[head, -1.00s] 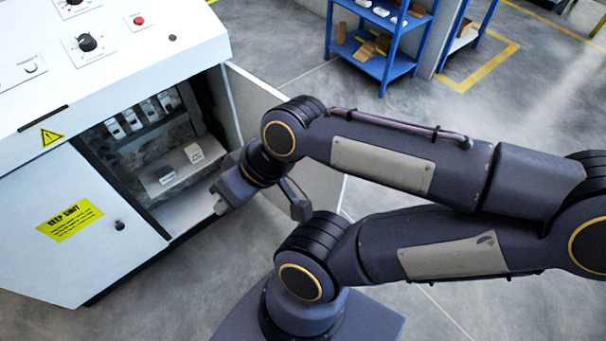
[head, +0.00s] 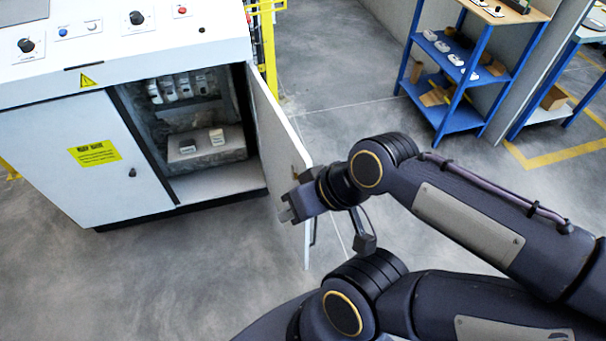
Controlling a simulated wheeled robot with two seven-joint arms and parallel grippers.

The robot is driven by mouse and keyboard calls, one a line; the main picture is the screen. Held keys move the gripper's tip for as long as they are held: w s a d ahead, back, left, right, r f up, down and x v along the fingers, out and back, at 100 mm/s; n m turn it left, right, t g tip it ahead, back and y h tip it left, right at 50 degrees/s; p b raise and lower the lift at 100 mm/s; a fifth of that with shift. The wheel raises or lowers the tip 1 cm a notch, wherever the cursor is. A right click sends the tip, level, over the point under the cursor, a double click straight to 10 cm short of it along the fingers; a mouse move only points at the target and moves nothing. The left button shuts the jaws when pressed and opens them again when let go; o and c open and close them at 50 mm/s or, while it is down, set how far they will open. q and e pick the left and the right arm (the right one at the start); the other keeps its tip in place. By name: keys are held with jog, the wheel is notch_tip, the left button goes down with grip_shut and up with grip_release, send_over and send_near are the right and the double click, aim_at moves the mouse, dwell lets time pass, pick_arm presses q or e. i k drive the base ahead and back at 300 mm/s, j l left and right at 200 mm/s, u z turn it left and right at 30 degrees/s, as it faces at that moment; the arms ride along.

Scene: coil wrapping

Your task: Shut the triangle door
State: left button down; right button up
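A white cabinet (head: 150,62) stands at the left with its compartment open. Its right door (head: 272,125) hangs open, swung out from the right edge of the opening. The left door (head: 70,150) is closed and carries a yellow label and a dark knob (head: 132,172). A yellow warning triangle (head: 87,80) is above the left door. My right gripper (head: 289,212) overlaps the lower part of the open door in the head view; I cannot tell whether they touch. Its fingers are too small to tell open from shut. My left gripper is not in view.
Inside the compartment are switches (head: 180,87) and small blocks on a ledge (head: 205,152). A yellow rail (head: 268,40) stands behind the cabinet. Blue shelves (head: 465,75) stand at the back right. The floor before the cabinet is clear.

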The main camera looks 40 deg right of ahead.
aim_at(282, 149)
jog(key=l, duration=0.75)
jog(key=l+u, duration=0.1)
jog(key=l, duration=0.65)
jog(key=k+l, duration=0.15)
jog(key=l, duration=0.55)
jog(key=l+z, duration=0.3)
jog(key=j+z, duration=0.1)
jog(key=z, duration=0.35)
